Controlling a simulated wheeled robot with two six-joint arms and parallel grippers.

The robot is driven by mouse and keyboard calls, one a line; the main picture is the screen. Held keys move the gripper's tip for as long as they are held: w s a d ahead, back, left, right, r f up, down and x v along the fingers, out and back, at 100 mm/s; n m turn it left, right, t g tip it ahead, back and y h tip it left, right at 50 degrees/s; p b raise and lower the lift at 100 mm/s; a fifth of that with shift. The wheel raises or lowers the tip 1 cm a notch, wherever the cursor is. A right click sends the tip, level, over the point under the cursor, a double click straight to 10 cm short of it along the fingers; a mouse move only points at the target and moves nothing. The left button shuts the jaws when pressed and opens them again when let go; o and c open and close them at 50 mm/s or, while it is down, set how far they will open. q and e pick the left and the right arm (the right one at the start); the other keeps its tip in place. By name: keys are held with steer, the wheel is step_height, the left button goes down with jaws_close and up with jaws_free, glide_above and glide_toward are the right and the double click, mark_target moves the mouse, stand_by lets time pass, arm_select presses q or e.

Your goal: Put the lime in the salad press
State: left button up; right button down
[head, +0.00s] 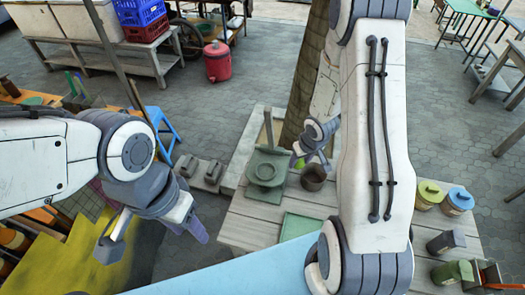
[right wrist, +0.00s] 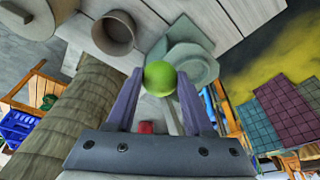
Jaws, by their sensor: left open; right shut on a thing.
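In the right wrist view the round green lime (right wrist: 160,76) sits between the two fingertips of my right gripper (right wrist: 158,88), which is shut on it. The salad press, a grey-green bowl on a square base, (right wrist: 187,66) shows just behind the lime there; the lime overlaps its edge in the picture. In the head view the press (head: 267,170) stands on the wooden table, with my right gripper (head: 297,160) just right of it. My left gripper (head: 152,240) is open and empty at the lower left, away from the press.
A brown pot (head: 313,177) stands right of the press, close to my right gripper. A green tray (head: 299,227) lies in front on the table (head: 249,229). Several lidded canisters (head: 429,194) stand at the right. A thick post (head: 305,80) rises behind the press.

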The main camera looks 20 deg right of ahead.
steer(key=shift+w+d+r, duration=0.1)
steer(key=shift+w+r, duration=0.15)
steer(key=shift+w, duration=0.45)
steer(key=b, duration=0.4)
glide_above(265, 171)
steer(key=s, duration=0.1)
steer(key=f, duration=0.6)
steer(key=shift+s+f, duration=0.2)
steer(key=shift+f, duration=0.2)
step_height(265, 171, down, 2)
steer(key=shift+f+b, duration=0.2)
steer(key=shift+b, duration=0.1)
steer(key=shift+f, duration=0.35)
steer(key=shift+f+p, duration=0.3)
arm_select(q)
steer(key=f, duration=0.1)
steer(key=w+f, duration=0.1)
steer(key=f, duration=0.1)
steer(key=shift+a+f, duration=0.15)
